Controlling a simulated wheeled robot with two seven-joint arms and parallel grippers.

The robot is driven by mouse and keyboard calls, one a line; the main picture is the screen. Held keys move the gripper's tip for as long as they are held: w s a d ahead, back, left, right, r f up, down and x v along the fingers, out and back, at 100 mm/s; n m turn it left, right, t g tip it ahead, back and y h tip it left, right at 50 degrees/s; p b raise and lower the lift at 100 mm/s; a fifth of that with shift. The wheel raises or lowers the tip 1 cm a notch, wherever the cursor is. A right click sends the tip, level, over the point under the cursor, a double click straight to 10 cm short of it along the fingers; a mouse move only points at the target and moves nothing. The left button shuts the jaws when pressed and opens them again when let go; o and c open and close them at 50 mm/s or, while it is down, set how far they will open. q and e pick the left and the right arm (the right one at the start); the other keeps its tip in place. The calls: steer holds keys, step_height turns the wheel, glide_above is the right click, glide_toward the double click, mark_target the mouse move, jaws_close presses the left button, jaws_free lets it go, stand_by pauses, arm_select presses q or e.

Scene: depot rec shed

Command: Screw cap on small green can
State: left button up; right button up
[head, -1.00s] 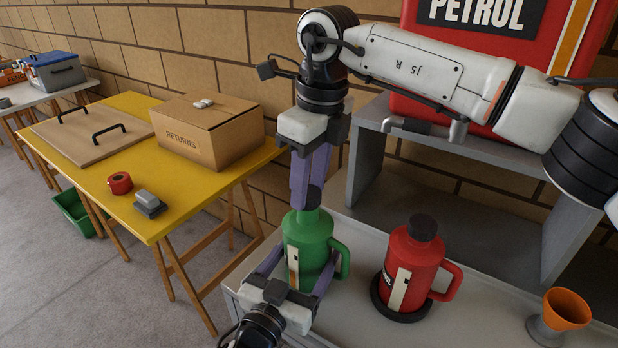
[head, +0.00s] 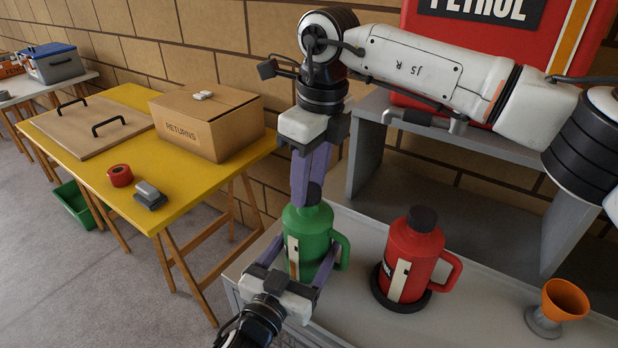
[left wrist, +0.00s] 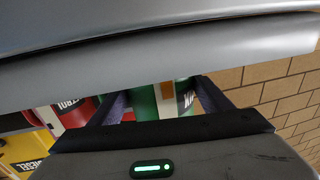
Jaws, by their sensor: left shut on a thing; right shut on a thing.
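The small green can (head: 309,235) stands upright on the grey bench, its handle to the right. My left gripper (head: 296,274) is shut around the can's lower body from the front. The green can also shows between the left fingers in the left wrist view (left wrist: 160,101). My right gripper (head: 312,190) points down from above and is shut on the dark cap (head: 314,195) at the can's mouth. The fingers hide part of the cap, so I cannot tell how far it is threaded on.
A red can (head: 411,255) with a black cap stands in a dark round base to the right. An orange funnel (head: 565,299) sits farther right. A grey shelf (head: 370,150) stands behind. A yellow table (head: 205,190) with a returns box (head: 205,125) is at left.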

arm_select(q)
steer(key=shift+f, duration=0.1)
arm_select(e)
steer(key=shift+f, duration=0.3)
arm_select(q)
steer(key=c, duration=0.6)
arm_select(e)
steer(key=m, duration=0.5)
steer(key=shift+h, duration=0.3)
steer(key=m, duration=0.4)
steer(key=shift+a+m+t, duration=0.1)
steer(key=shift+m+t, duration=0.2)
steer(key=m+h, duration=0.1)
steer(key=m, duration=0.5)
steer(key=shift+a+m, duration=0.1)
steer(key=shift+m, duration=0.2)
steer(key=m, duration=0.4)
steer(key=shift+m+h, duration=0.3)
steer(key=shift+m, duration=0.1)
steer(key=m+g, duration=0.1)
steer(key=m, duration=0.6)
steer(key=shift+m, duration=0.4)
steer(key=m+g, duration=0.1)
steer(key=m, duration=0.6)
steer(key=shift+w, duration=0.1)
